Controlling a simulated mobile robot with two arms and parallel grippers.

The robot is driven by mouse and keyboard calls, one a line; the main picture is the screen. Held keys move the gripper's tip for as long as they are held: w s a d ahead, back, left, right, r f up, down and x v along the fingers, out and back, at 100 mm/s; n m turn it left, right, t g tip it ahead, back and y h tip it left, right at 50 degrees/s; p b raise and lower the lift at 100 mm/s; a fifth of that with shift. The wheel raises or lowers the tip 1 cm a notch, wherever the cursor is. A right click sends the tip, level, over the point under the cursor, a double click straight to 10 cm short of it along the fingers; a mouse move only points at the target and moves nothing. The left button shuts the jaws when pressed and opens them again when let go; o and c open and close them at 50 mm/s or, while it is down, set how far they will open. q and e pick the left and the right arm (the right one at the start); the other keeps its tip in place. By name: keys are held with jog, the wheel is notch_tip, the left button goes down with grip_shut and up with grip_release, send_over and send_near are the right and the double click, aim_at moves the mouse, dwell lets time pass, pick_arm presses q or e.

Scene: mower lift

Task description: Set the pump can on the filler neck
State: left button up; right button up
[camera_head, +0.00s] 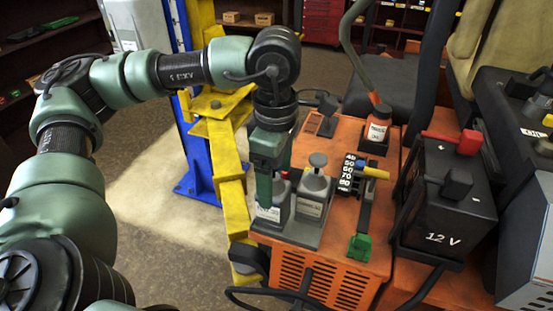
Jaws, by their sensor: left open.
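A grey can with a round pump-like knob on top (313,193), likely the pump can, stands upright in a grey tray (302,236) on the orange deck. A second grey can with a red top and a white label (272,212) stands left of it, partly hidden by my gripper. My left gripper (265,192) is open and points down over this left can, beside the knobbed can. I cannot tell whether it touches either. A dark fitting (326,124) stands behind on the deck; I cannot tell whether it is the filler neck. My right gripper is not in view.
Yellow lift arms (232,205) and a blue post (183,90) stand left.

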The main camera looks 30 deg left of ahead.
aim_at(276, 188)
pick_arm(q)
notch_tip(276, 188, down, 2)
jog(key=shift+f, duration=0.1)
jog(key=shift+f+p, duration=0.35)
jog(key=shift+f, duration=0.35)
grip_shut()
jog(key=shift+w+r, duration=0.1)
jog(key=shift+r, duration=0.05)
jog(key=shift+r, duration=0.2)
jog(key=shift+r+p, duration=0.45)
jog(key=shift+r, duration=0.8)
